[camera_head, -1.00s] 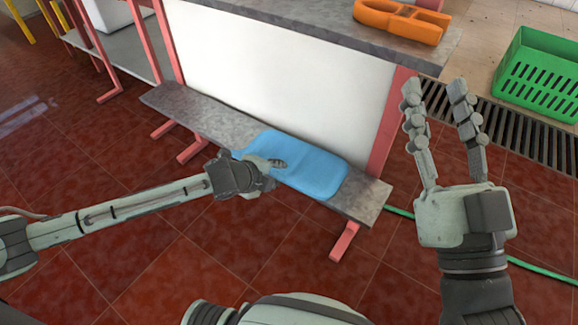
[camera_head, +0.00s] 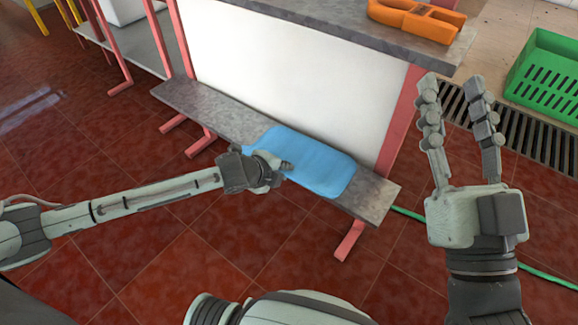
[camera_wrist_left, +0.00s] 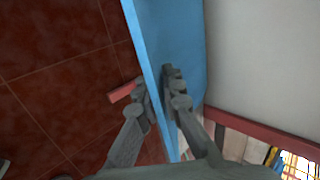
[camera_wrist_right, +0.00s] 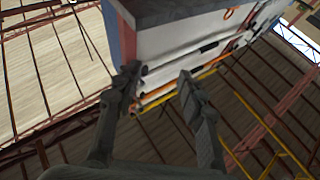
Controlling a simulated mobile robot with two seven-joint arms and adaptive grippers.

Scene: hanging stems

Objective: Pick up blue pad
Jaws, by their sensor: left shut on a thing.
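The blue pad (camera_head: 318,165) is a flat slab with rounded corners. It lies along the low grey shelf (camera_head: 215,112) in the head view; whether it touches the shelf all along I cannot tell. My left gripper (camera_head: 283,166) is at its near left edge. In the left wrist view the two fingers (camera_wrist_left: 160,92) straddle the edge of the pad (camera_wrist_left: 178,35), one on each side, shut on it. My right gripper (camera_head: 455,95) is open and empty, raised to the right of the shelf. Its spread fingers (camera_wrist_right: 158,85) also show in the right wrist view.
A white panel (camera_head: 290,75) stands behind the shelf, under a grey counter (camera_head: 335,35) with an orange object (camera_head: 415,20) on it. A green crate (camera_head: 545,75) and a floor grate (camera_head: 530,125) are at right. The red tiled floor (camera_head: 200,265) in front is clear.

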